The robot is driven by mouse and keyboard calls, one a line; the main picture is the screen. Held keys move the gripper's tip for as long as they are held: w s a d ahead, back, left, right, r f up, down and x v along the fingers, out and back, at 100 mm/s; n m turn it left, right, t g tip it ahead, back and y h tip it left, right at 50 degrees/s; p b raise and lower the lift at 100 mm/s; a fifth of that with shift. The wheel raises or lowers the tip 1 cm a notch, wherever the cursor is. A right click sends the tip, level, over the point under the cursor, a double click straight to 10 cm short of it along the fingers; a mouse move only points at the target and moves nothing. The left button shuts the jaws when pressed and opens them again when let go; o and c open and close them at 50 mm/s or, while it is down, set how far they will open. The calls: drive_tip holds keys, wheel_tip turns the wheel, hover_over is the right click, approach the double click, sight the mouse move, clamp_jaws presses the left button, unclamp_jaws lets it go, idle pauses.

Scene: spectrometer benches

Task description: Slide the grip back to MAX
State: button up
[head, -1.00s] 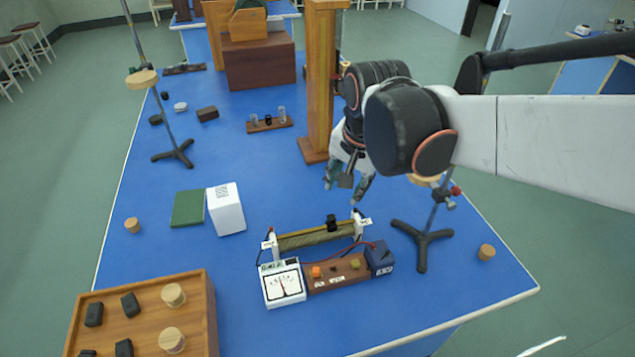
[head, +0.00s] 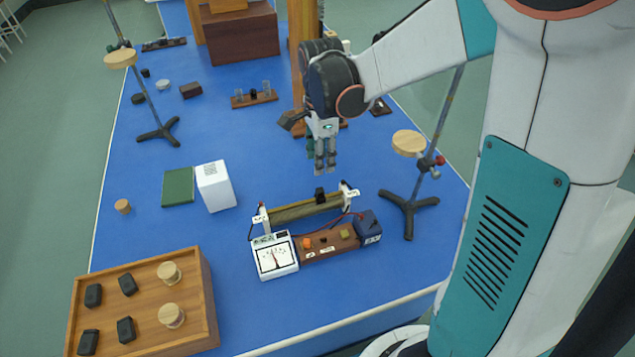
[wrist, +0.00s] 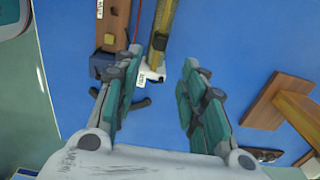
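A slide rheostat (head: 300,212) with a brownish-gold coil lies on the blue bench. Its black grip (head: 319,195) sits right of the middle, toward the end with the right-hand white label (head: 349,193). That label is too small to read surely. My gripper (head: 325,170) points down, above and just behind the grip, apart from it. In the wrist view my gripper (wrist: 162,62) is open and empty. There the rheostat (wrist: 166,18) enters from the top, with the dark grip (wrist: 160,41) beside its white end piece (wrist: 152,72), between the finger lines.
A white meter (head: 275,257) and a brown switch board (head: 328,243) with a dark box (head: 367,227) stand in front of the rheostat. A stand (head: 410,200) is to the right. A white box (head: 215,187) is to the left. A wooden post (head: 299,60) rises behind.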

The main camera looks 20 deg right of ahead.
sight(320, 190)
wheel_tip(320, 190, down, 12)
drive_tip(key=b, duration=0.3)
drive_tip(key=shift+r, duration=0.15)
clamp_jaws()
